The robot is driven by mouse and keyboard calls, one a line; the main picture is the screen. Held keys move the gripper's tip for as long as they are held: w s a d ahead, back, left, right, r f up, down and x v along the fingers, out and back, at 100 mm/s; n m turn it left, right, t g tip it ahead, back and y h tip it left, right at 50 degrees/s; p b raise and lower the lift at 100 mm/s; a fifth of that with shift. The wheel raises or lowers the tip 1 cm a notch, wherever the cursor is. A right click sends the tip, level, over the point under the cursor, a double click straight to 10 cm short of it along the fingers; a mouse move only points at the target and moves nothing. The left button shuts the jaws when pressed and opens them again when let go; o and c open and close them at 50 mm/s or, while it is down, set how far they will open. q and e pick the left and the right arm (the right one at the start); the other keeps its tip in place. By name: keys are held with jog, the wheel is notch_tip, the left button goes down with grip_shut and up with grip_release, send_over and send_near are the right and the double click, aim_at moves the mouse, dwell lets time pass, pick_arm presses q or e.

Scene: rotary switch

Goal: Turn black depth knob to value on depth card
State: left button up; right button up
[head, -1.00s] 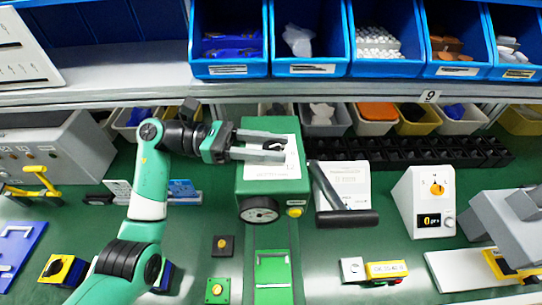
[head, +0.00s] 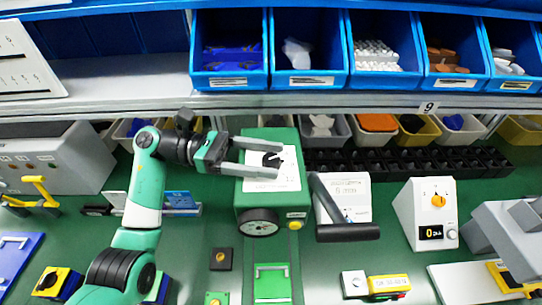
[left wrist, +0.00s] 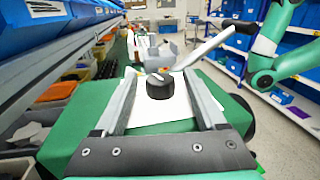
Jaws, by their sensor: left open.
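The black depth knob (head: 271,160) sits on the white dial plate on top of a green box (head: 258,205). It also shows in the left wrist view (left wrist: 160,84), with a light pointer mark on top. My left gripper (head: 279,160) is open, with one finger on each side of the knob; gaps show between the fingers and the knob in the left wrist view. The depth card (head: 350,190) is a white sheet right of the box, partly covered by a grey lever; its value is too blurred to read. My right gripper is not in view.
The grey lever with a black handle (head: 347,233) stands just right of the box. A white unit with an orange knob (head: 438,201) is further right. Blue bins (head: 310,80) sit on the shelf behind. Small buttons and a green handled plate (head: 272,282) lie in front.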

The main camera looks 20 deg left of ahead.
pick_arm(q)
jog(key=v, duration=1)
jog(key=shift+a+p, duration=0.25)
jog(key=shift+p, duration=0.2)
